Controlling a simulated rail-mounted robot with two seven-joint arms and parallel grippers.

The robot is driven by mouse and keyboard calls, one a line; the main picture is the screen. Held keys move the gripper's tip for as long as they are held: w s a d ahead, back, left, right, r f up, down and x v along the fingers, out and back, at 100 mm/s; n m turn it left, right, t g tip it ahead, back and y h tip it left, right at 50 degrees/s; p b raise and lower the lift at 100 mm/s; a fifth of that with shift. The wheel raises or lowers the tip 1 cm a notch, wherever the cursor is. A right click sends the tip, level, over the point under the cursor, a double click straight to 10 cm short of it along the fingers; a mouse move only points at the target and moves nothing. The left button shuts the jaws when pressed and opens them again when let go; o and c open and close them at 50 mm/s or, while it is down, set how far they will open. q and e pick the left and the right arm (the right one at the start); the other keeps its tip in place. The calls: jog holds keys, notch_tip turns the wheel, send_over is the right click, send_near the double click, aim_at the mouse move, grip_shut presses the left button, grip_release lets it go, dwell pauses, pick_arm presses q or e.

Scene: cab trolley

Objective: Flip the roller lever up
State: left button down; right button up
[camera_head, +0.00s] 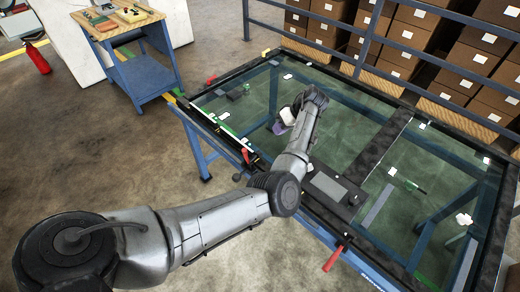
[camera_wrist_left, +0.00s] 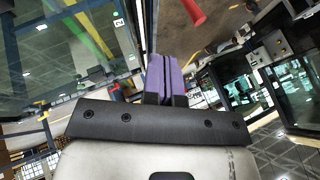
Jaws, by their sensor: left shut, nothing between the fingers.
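Red-handled levers sit along the frame of the glass-topped table (camera_head: 345,150). One red lever (camera_head: 333,258) sticks out low from the near edge. Another red lever (camera_head: 245,155) stands at the near edge by the middle, and a small red lever (camera_head: 210,79) is at the far left corner. I cannot tell which is the roller lever. My left gripper (camera_head: 279,128) is over the glass, its purple fingertips shut and empty, apart from the levers. The fingertips also show pressed together in the left wrist view (camera_wrist_left: 164,75). My right gripper is not in view.
A blue cart (camera_head: 150,75) with a wooden top stands at the back left. A fire extinguisher (camera_head: 37,58) is on the floor. A blue railing (camera_head: 400,45) and stacked cardboard boxes (camera_head: 455,90) are behind the table.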

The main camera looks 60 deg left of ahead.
pick_arm(q)
jog(key=shift+s+n, duration=0.1)
jog(key=shift+n, duration=0.6)
send_near(247, 157)
jog(key=w+a+f, duration=0.3)
jog(key=a+f, duration=0.1)
jog(key=shift+s+f+p, duration=0.2)
jog(key=shift+s, duration=0.6)
jog(key=shift+s+f+p, duration=0.15)
jog(key=shift+s+f, duration=0.05)
jog(key=shift+s, duration=0.55)
jog(key=shift+s+f+p, duration=0.2)
jog(key=shift+s, duration=0.6)
